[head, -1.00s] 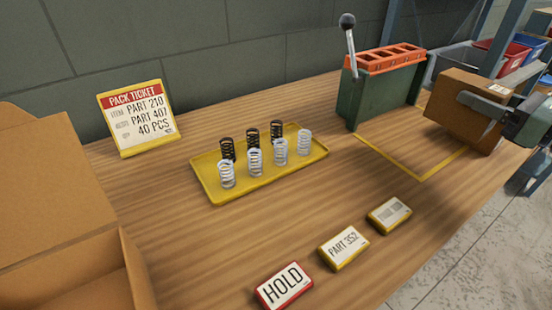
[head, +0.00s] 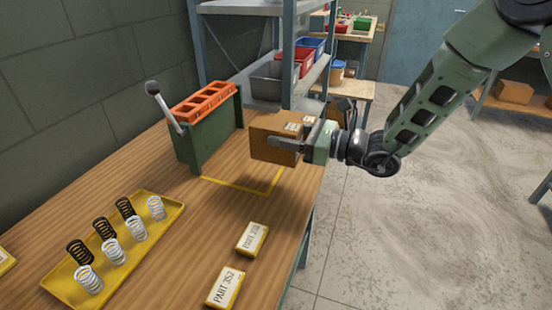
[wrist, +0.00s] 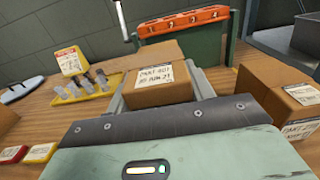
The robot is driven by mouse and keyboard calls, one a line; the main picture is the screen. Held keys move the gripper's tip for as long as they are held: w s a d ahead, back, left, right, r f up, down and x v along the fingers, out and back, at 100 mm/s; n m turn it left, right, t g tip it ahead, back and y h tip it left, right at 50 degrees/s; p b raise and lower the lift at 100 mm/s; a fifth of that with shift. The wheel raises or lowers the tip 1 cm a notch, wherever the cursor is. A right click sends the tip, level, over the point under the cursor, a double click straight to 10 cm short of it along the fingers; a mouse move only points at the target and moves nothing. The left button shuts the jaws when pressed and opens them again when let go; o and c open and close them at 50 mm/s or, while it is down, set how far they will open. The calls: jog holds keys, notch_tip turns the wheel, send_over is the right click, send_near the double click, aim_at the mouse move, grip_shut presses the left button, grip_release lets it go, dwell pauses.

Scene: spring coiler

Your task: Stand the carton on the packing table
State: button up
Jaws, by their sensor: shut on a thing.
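The brown carton (head: 268,139) has white labels on top. My gripper (head: 297,143) is shut on it, one finger along its near side. In the head view it shows over the far right part of a yellow outline on the wooden table (head: 215,235), beside the green press. I cannot tell whether its underside touches the table. In the wrist view the carton (wrist: 157,92) sits between the two fingers of my gripper (wrist: 158,84), with a printed label facing up.
The green press (head: 210,130) with an orange top stands left of the carton. A yellow tray (head: 165,212) of springs and yellow-edged part cards (head: 252,238) lie on the table. Shelving with bins (head: 280,70) rises behind. Another labelled carton (wrist: 285,105) shows right in the wrist view.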

aim_at(285, 156)
jog(key=shift+f, duration=2.9)
jog(key=shift+f, duration=0.2)
jog(key=o, duration=1.4)
jog(key=shift+r, duration=0.1)
